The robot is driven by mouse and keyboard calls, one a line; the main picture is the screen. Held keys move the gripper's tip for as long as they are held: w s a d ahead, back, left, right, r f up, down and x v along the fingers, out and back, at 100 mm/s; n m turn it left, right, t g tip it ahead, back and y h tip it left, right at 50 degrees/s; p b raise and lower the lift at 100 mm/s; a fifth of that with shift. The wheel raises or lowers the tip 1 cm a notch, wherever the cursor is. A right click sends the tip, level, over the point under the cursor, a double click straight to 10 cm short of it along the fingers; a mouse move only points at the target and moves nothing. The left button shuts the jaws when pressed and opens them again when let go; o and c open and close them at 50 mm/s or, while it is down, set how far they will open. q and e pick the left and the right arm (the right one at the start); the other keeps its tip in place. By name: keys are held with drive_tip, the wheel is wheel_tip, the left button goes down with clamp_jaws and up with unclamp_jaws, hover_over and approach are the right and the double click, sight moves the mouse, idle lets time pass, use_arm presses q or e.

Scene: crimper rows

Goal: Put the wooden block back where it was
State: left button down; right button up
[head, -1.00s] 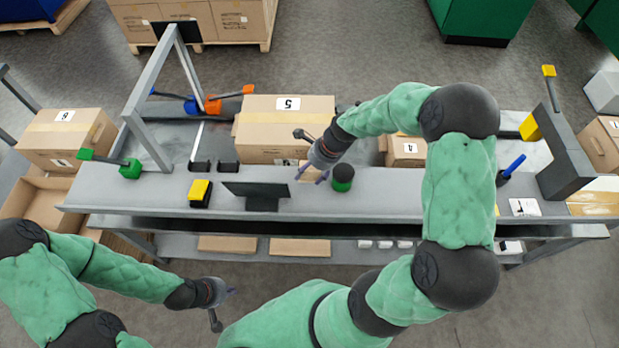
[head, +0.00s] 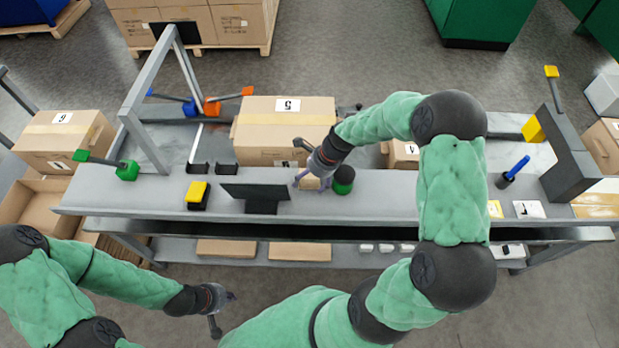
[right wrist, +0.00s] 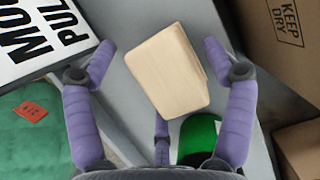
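The wooden block (right wrist: 168,70) is pale and lies on the grey bench top in the right wrist view. In the head view the block (head: 310,183) is mostly hidden by my right gripper (head: 307,182). The right wrist view shows the right gripper (right wrist: 160,75) open, with its purple fingers spread on both sides of the block and a gap on each side. A third finger is at the near side of the block. My left gripper (head: 225,300) hangs in front of the bench, away from the block; its finger opening is too small to judge.
A dark sign panel (head: 256,192) stands to the left, with a yellow-topped button (head: 197,194) beyond. Carton 5 (head: 285,122) is behind the block; carton 4 (head: 404,153) is to the right.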

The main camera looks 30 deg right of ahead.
drive_tip(key=p+v, duration=0.4)
drive_tip(key=v, duration=0.8)
drive_tip(key=shift+r, duration=0.2)
idle(0.3)
